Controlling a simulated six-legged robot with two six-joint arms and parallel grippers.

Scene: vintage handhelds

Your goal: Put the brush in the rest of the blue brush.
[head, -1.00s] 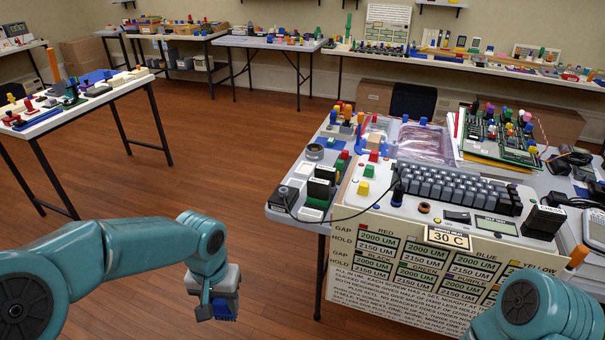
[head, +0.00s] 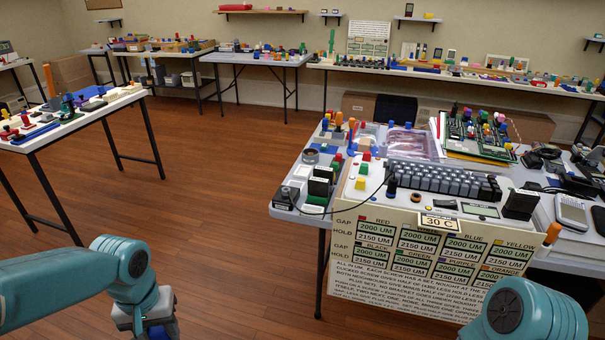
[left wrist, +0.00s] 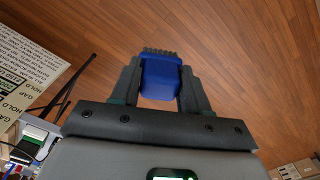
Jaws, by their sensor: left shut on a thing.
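My left gripper (head: 157,331) is at the bottom left of the head view, over the wooden floor and left of the near table. It is shut on the blue brush (left wrist: 160,80). In the left wrist view the brush sits between the two fingers (left wrist: 160,68), with grey bristles along its far edge. In the head view only a small blue part of it (head: 160,333) shows at the lower edge. I cannot make out for sure which item is the brush rest. My right gripper is out of the frame; only part of that arm shows at lower right.
The near table (head: 288,208) carries a keyboard (head: 440,178), a sign board (head: 400,265) on its front, coloured blocks, a circuit board (head: 475,135) and a dark cable. Another table (head: 30,140) stands at left. Floor (head: 230,200) between them is clear.

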